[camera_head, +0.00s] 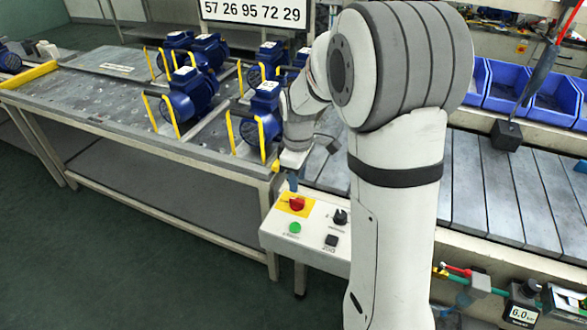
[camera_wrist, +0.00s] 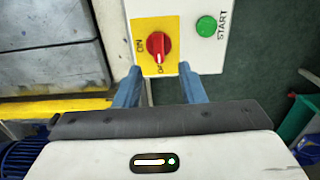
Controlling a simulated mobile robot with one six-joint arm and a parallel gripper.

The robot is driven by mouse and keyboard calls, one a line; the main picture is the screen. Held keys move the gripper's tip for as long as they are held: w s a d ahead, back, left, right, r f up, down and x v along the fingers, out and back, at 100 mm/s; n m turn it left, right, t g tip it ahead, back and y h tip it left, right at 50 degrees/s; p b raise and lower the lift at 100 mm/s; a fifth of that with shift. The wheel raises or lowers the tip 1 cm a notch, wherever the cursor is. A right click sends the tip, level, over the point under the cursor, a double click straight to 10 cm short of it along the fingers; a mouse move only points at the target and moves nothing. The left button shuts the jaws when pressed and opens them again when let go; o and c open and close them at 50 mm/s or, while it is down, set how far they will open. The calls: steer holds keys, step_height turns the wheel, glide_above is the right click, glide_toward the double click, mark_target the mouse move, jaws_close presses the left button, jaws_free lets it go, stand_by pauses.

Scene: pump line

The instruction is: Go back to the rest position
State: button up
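My gripper (camera_wrist: 160,88) shows in the wrist view with its two blue fingers apart and nothing between them. It is over the near edge of a white control box, just short of a red rotary switch (camera_wrist: 158,46) on a yellow plate. A green START button (camera_wrist: 207,26) is beside the switch. In the head view my arm reaches down to the box (camera_head: 268,237), and the gripper is mostly hidden behind the arm, with a bit of blue finger above the red switch (camera_head: 297,204). I cannot tell whether the fingers touch the box.
Several blue pumps with yellow handles (camera_head: 192,92) stand on the metal table (camera_head: 110,105) at the left. A slatted conveyor (camera_head: 485,190) and blue bins (camera_head: 505,88) are at the right. A dark tool (camera_head: 507,134) hangs over the conveyor. The green floor at the lower left is clear.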

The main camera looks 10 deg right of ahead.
steer(key=s+r+m+t+p, duration=0.1)
steer(key=s+r+m, duration=0.4)
steer(key=s, duration=0.5)
steer(key=s+r+m+t+p, duration=0.1)
steer(key=s+r+m, duration=0.5)
steer(key=s, duration=0.5)
steer(key=shift+d+t, duration=0.2)
steer(key=shift+t, duration=0.1)
